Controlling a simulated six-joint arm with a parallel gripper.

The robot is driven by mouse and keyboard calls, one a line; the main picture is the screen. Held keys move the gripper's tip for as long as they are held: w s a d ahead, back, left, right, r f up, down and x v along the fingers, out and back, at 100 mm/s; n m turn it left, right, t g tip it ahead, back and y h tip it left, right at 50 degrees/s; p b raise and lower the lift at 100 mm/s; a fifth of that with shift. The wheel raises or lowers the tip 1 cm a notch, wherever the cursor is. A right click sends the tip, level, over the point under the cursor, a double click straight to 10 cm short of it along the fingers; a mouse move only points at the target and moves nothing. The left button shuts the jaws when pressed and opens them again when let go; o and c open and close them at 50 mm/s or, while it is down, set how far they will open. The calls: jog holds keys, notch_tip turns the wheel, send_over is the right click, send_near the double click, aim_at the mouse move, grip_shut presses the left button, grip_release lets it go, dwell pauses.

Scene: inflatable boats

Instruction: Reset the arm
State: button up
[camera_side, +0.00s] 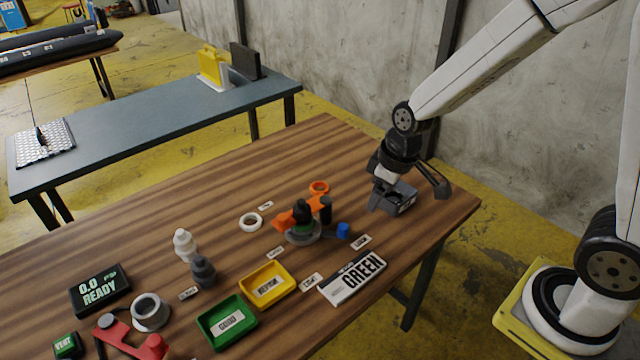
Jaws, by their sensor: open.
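My gripper (410,192) hangs from the white arm at the right side of the wooden table (330,150), over its right rear part. It is open, and I see nothing held in it. A grey block-shaped part shows at its lower end, and a dark paddle-shaped part sticks out to its right. I cannot tell how far it is above the tabletop. The arm reaches in from the upper right.
Left of my gripper stand an orange-and-black tool (298,216) and a blue-capped piece (343,231). The table's rear middle is clear.

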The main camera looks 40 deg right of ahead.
jog(key=s+d+m, duration=0.2)
jog(key=s+m, duration=0.1)
jog(key=s, duration=0.4)
jog(key=shift+s+r+m+h, duration=0.15)
jog(key=shift+s+m+h, duration=0.15)
jog(key=shift+h, duration=0.1)
jog(key=shift+w+d, duration=0.1)
